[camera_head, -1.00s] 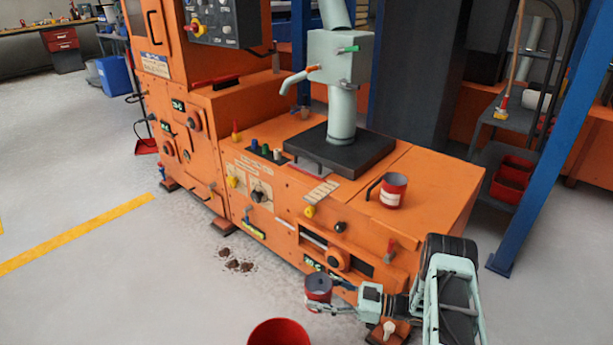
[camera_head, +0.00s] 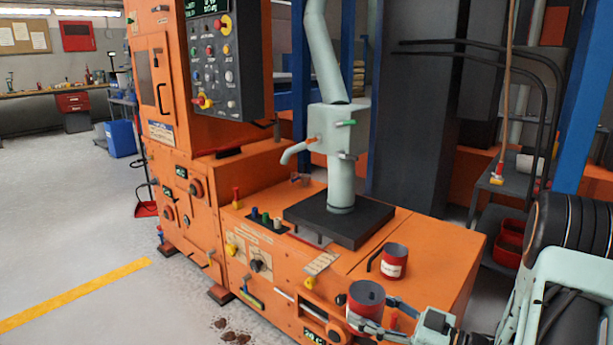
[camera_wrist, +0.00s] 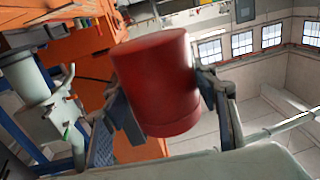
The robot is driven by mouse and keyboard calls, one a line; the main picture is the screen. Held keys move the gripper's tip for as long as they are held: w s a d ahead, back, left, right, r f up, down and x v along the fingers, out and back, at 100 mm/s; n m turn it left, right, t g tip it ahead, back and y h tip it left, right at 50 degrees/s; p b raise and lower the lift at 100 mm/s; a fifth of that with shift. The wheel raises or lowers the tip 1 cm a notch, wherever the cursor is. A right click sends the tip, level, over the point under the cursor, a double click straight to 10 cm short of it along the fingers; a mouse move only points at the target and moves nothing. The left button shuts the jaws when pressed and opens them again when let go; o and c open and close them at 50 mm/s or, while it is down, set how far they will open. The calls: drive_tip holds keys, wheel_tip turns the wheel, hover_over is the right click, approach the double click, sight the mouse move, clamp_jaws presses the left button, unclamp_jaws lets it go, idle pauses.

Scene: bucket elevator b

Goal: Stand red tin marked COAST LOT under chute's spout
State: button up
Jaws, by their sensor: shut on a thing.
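My gripper (camera_head: 378,314) is shut on a red tin (camera_head: 365,298) with a grey top, held roughly upright at the front edge of the orange machine. Part of a pale label shows, too small to read. In the wrist view the tin (camera_wrist: 160,85) sits between both fingers, its plain red side showing. A second red tin (camera_head: 394,264) with a white label and a dark handle stands on the machine top behind it; its marking is unreadable. The pale green chute (camera_head: 336,130) has a bent spout (camera_head: 293,152) pointing left and down, above the machine top, away from my gripper.
A dark plate (camera_head: 340,218) carries the chute on the orange machine (camera_head: 430,265). Small coloured knobs (camera_head: 265,218) stand left of it. A control box (camera_head: 218,60) hangs at the upper left. A blue post (camera_head: 585,110) rises at the right. Brown clumps (camera_head: 232,332) lie on the floor.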

drive_tip(key=shift+s+d+r+t, duration=0.15)
drive_tip(key=shift+s+r, duration=0.15)
drive_tip(key=shift+r, duration=0.25)
drive_tip(key=shift+s+a+r+t, duration=0.15)
drive_tip(key=shift+s+r, duration=0.1)
drive_tip(key=shift+r, duration=0.3)
wheel_tip(320, 180, up, 31)
drive_tip(key=m+t+h+p, duration=0.5)
drive_tip(key=h+p, duration=0.1)
drive_tip(key=p, duration=3.2)
drive_tip(key=shift+f+m+h, duration=0.15)
drive_tip(key=shift+m+h, duration=0.15)
drive_tip(key=shift+w+d, duration=0.1)
drive_tip(key=shift+d, duration=0.05)
